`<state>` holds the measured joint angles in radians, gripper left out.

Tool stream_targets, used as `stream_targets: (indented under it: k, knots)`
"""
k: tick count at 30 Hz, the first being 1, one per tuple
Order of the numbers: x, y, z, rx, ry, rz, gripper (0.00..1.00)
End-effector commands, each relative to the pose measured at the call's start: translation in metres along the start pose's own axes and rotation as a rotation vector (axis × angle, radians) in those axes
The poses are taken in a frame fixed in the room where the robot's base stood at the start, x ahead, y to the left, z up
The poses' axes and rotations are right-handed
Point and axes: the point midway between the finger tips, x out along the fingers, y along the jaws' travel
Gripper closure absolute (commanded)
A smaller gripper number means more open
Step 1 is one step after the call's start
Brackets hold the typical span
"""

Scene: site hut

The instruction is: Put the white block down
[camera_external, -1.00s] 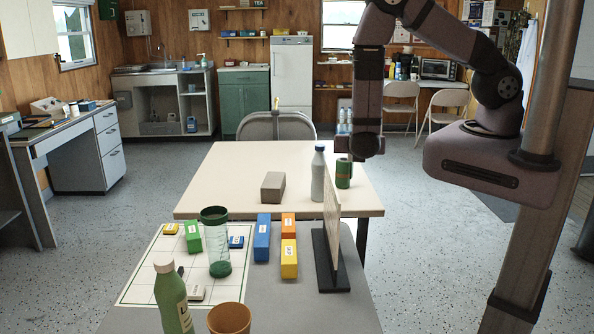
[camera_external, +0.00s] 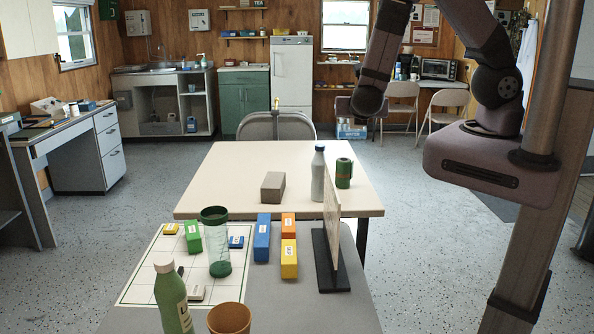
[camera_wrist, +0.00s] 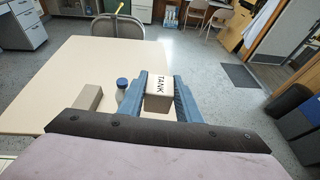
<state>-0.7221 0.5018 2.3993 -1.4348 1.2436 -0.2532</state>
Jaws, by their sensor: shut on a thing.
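My gripper (camera_wrist: 163,92) has its two blue fingers closed on a white block (camera_wrist: 157,82) labelled TANK in the wrist view. The block is held in the air, and its lower part is hidden by the fingers and wrist. In the external view my arm's end hangs above and beyond the right of the far table; the fingers and block cannot be made out there.
The cream table (camera_external: 230,170) carries a grey block (camera_external: 272,187), a blue-capped bottle (camera_external: 318,178) and a green can (camera_external: 344,173). An upright panel (camera_external: 332,232) stands at the near table's right. Coloured blocks, a green-based tumbler (camera_external: 216,245), green bottle (camera_external: 172,300) and orange cup (camera_external: 229,318) crowd the near table.

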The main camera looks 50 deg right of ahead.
Motion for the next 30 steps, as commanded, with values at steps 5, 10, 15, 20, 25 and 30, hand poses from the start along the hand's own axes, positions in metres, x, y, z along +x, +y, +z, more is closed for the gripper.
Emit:
stream_targets:
  k: [5, 10, 15, 20, 25, 30]
  knots:
    - [-0.009, 0.011, 0.003, -0.01, 0.001, 0.03, 0.93]
    - [-0.025, 0.042, -0.014, -0.04, 0.0, 0.115, 0.93]
    - [-0.055, 0.084, -0.039, -0.083, 0.0, 0.244, 0.93]
    - [-0.102, 0.13, -0.067, -0.142, 0.001, 0.415, 0.93]
    - [-0.17, 0.172, -0.095, -0.216, 0.001, 0.619, 0.93]
    - [-0.246, 0.197, -0.115, -0.289, 0.001, 0.826, 0.93]
